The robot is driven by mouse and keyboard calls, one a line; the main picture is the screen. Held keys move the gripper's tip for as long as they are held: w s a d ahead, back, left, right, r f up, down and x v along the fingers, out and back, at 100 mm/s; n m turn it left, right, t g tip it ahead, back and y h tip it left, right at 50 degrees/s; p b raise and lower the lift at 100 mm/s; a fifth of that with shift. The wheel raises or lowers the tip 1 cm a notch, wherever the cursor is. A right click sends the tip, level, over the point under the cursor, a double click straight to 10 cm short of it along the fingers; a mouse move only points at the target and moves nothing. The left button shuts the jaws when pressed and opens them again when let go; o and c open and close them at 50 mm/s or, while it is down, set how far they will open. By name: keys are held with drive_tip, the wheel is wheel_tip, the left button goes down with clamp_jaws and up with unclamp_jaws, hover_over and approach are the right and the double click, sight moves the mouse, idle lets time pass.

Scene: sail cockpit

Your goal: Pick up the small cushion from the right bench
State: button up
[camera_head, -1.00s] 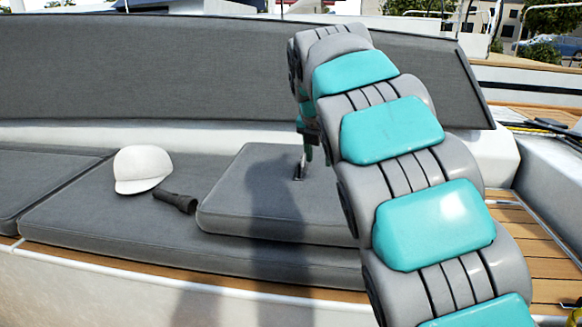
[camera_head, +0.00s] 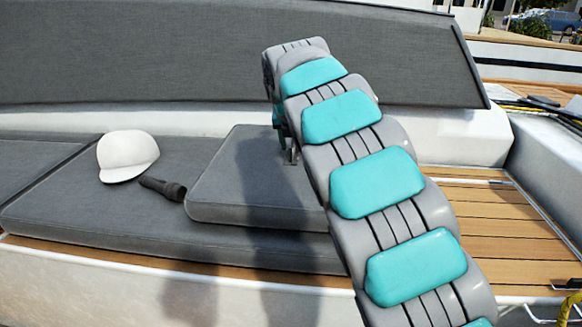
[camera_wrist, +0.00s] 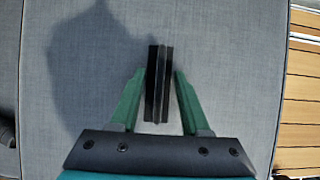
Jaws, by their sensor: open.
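The small grey cushion (camera_head: 240,190) lies flat on the bench, on top of the long seat padding (camera_head: 150,235). Its right part is hidden behind my arm in the head view. It fills most of the wrist view (camera_wrist: 230,80). A black upright tab or handle (camera_wrist: 158,85) stands on the cushion's top, and a bit of it shows beside my arm in the head view (camera_head: 291,156). My gripper (camera_wrist: 159,72) is open over the cushion, with its green fingers on either side of the black tab. Gaps show between each finger and the tab near the finger bases.
A white helmet or cap (camera_head: 127,155) and a dark torch-like object (camera_head: 163,188) lie left of the cushion. The grey backrest (camera_head: 180,60) rises behind the bench. Wooden slatted decking (camera_head: 490,220) is to the right. A yellow rope (camera_head: 570,308) shows at lower right.

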clamp_jaws()
idle(0.3)
idle(1.1)
